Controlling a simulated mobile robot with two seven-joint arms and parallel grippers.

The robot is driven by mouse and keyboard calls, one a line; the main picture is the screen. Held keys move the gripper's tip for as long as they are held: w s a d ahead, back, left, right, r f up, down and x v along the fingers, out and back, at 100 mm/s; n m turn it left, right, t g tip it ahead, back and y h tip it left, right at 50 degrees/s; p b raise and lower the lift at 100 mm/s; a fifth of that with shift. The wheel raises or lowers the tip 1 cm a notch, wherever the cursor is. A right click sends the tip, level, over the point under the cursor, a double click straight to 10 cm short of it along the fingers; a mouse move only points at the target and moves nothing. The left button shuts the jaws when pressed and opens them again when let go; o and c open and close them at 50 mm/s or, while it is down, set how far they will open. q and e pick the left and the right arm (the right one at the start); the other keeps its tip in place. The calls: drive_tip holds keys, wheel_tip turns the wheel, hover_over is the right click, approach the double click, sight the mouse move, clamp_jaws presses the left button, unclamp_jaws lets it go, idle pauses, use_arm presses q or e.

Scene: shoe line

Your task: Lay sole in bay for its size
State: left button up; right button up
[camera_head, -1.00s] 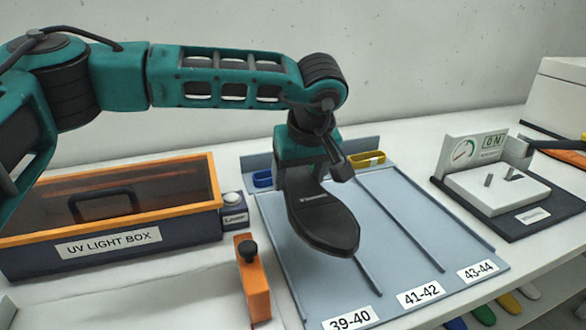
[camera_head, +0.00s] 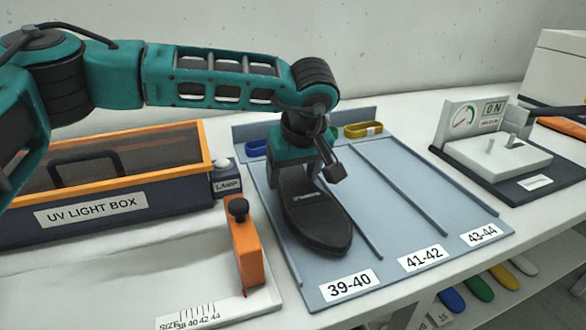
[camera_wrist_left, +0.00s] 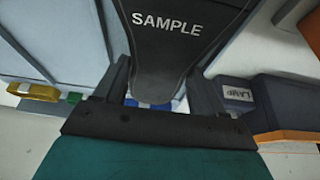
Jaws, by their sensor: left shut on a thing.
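A black sole (camera_head: 316,218) is over the leftmost bay, labelled 39-40, of the grey-blue sorting tray (camera_head: 400,235). Its toe points toward the label. My left gripper (camera_head: 298,182) is shut on its heel end from above. The sole looks low, close to the bay floor; I cannot tell whether it touches. In the left wrist view the sole (camera_wrist_left: 180,40) reads SAMPLE and its heel is between the two fingers (camera_wrist_left: 158,92). The other bays, 41-42 and 43-44, look empty. My right gripper is not in view.
A blue band (camera_head: 257,148) and a yellow band (camera_head: 363,130) lie at the tray's back. The UV light box (camera_head: 95,207) stands left, with a size gauge with an orange block (camera_head: 246,255) in front. A dial device (camera_head: 495,157) stands right. Coloured soles (camera_head: 478,288) lie on the shelf below.

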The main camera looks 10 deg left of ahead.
use_arm(q)
drive_tip(key=o, duration=1.3)
drive_tip(key=p+v, duration=0.2)
drive_tip(key=v, duration=1.1)
drive_tip(key=shift+s+f, duration=0.1)
